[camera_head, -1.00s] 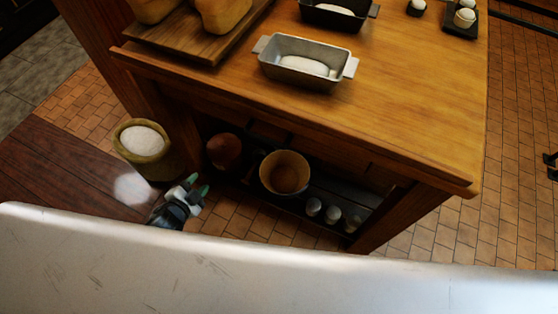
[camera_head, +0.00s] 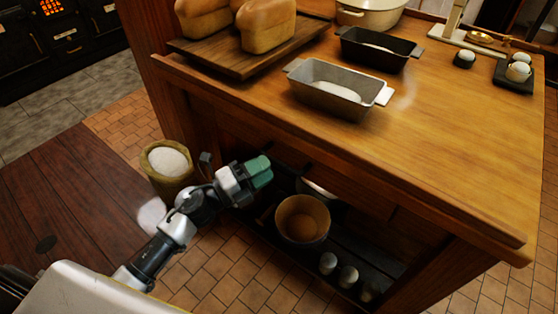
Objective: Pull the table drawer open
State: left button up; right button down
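The wooden table (camera_head: 440,120) stands ahead and to the right, with bread and baking tins on top. Its drawer front (camera_head: 345,178) lies in shadow under the tabletop edge; dark handle shapes show there, and I cannot make out any gap. My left gripper (camera_head: 260,170), with green fingertips, is in front of the table's left part, below the tabletop edge. Its fingers appear close together, but their gap is not clear, and I cannot tell whether it touches the table. My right gripper is not in view.
A sack of white flour (camera_head: 168,168) stands left of the table. A bowl (camera_head: 302,220) and several small jars (camera_head: 328,263) are on the lower shelf. Loaves (camera_head: 266,25) sit on a board; a grey tin (camera_head: 338,92) is near the front edge. Tiled floor in front is free.

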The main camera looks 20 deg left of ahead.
aim_at(279, 162)
pick_arm(q)
jog(key=shift+x, duration=2.2)
jog(key=shift+c, duration=0.3)
grip_shut()
